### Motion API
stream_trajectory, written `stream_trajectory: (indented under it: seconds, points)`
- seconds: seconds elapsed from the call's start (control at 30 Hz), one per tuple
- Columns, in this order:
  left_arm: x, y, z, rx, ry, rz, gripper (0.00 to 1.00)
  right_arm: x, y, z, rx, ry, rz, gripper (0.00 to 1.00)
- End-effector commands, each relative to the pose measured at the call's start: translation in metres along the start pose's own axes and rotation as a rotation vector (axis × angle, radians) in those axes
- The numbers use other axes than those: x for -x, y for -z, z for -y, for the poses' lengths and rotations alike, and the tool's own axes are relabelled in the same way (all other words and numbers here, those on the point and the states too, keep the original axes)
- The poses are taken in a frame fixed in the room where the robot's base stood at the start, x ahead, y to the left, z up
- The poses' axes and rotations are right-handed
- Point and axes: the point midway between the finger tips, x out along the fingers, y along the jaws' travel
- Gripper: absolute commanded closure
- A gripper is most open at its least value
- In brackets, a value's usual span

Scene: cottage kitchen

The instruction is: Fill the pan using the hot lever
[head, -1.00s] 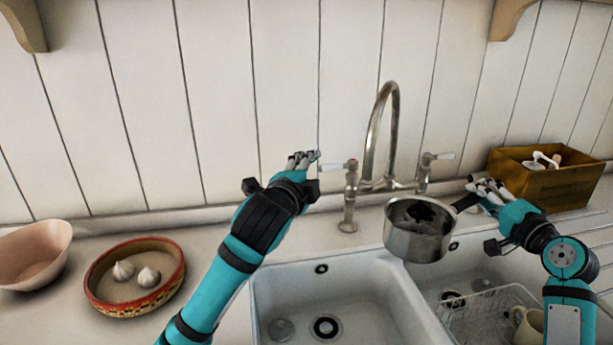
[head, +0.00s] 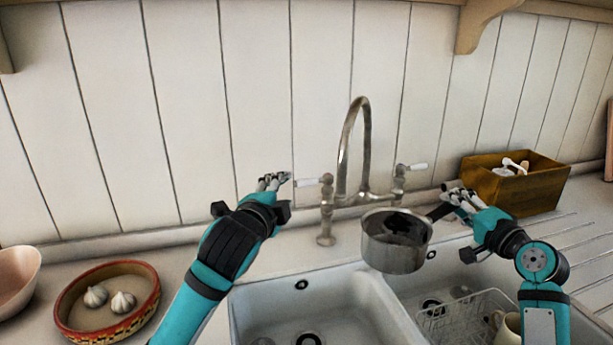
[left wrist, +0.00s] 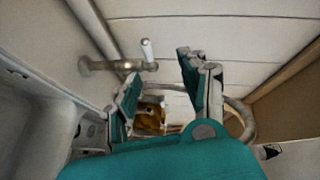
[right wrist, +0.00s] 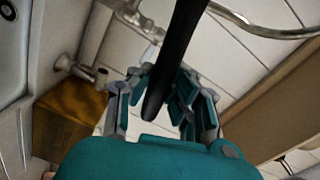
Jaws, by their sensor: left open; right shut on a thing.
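The metal pan (head: 393,256) is held up level over the divider between the two sink basins, just right of the tap's arched spout (head: 343,150). Its inside looks dark; I see no water stream. My right gripper (head: 458,198) is shut on the pan's black handle, which crosses the right wrist view (right wrist: 180,50). The left white lever (head: 308,182) points left from the tap. My left gripper (head: 278,181) is open just left of its tip; contact is unclear. The lever (left wrist: 147,50) shows beyond the fingers in the left wrist view. The right white lever (head: 417,167) points right.
The white sink (head: 372,322) lies below, with a dish rack (head: 450,322) and a mug in the right basin. A wooden box (head: 520,188) stands right of my right gripper. A patterned bowl (head: 72,318) with garlic and a pink bowl (head: 15,278) stand left.

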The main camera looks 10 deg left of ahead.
Motion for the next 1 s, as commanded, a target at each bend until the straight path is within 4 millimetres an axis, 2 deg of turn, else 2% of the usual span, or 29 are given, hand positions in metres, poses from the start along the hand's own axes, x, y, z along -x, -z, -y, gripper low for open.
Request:
stream_trajectory:
  seconds: [0.17,0.3,0.4,0.53,0.7,0.83,1.0]
  points:
    - [-0.04,-0.047,-0.011,0.144,-0.165,0.042,0.56,0.0,0.0,0.002,-0.002,0.004,-0.001,1.0]
    - [-0.074,-0.091,-0.029,0.397,-0.382,0.018,0.56,0.0,0.001,0.002,-0.002,0.004,-0.001,1.0]
    - [-0.088,-0.108,-0.04,0.612,-0.526,-0.066,0.56,0.0,0.001,0.002,-0.002,0.004,-0.001,1.0]
    - [-0.094,-0.109,-0.042,0.89,-0.666,-0.241,0.56,0.0,0.001,0.002,-0.002,0.004,-0.001,1.0]
    - [-0.092,-0.099,-0.029,1.163,-0.755,-0.488,0.56,0.0,0.001,0.002,-0.002,0.004,-0.001,1.0]
    - [-0.089,-0.094,-0.019,1.276,-0.775,-0.614,0.56,0.0,0.001,0.002,-0.002,0.004,-0.001,1.0]
    - [-0.091,-0.086,-0.014,1.323,-0.781,-0.67,0.56,0.0,0.001,0.002,-0.002,0.004,-0.001,1.0]
